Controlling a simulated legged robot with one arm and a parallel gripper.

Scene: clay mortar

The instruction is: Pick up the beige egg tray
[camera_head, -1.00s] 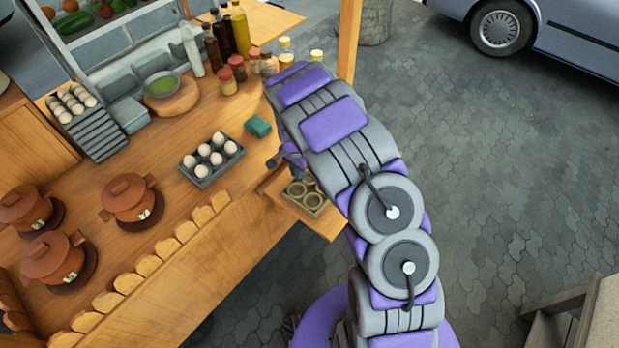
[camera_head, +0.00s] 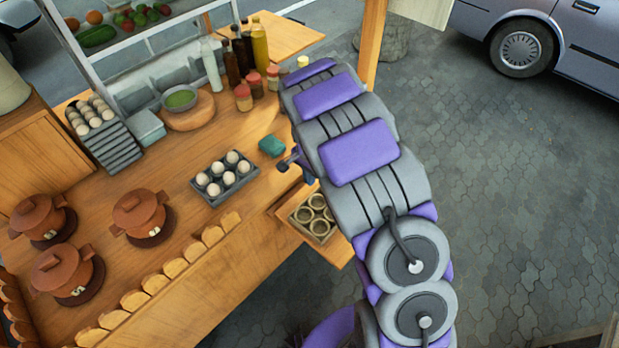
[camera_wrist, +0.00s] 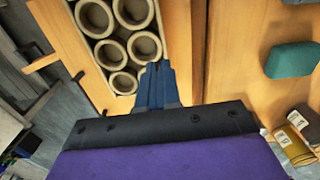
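A small tray of round, hollow beige cups (camera_head: 330,214) sits on a low wooden side shelf at the counter's right end. The cups (camera_wrist: 143,46) fill the upper left of the wrist view. A dark grey tray (camera_head: 208,197) holding several pale eggs lies on the counter to its left. I cannot tell for certain which one is the beige egg tray. My gripper (camera_wrist: 158,68) has its blue-grey fingers close together with nothing visible between them. My arm mostly hides the gripper in the head view.
A teal block (camera_head: 272,146) lies near the counter edge. Lidded clay pots (camera_head: 138,214) stand at left, and bottles and jars (camera_head: 240,60) at the back. Another egg stack (camera_head: 108,143) stands at back left. A wooden post (camera_head: 371,45) rises behind my arm; open paving lies right.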

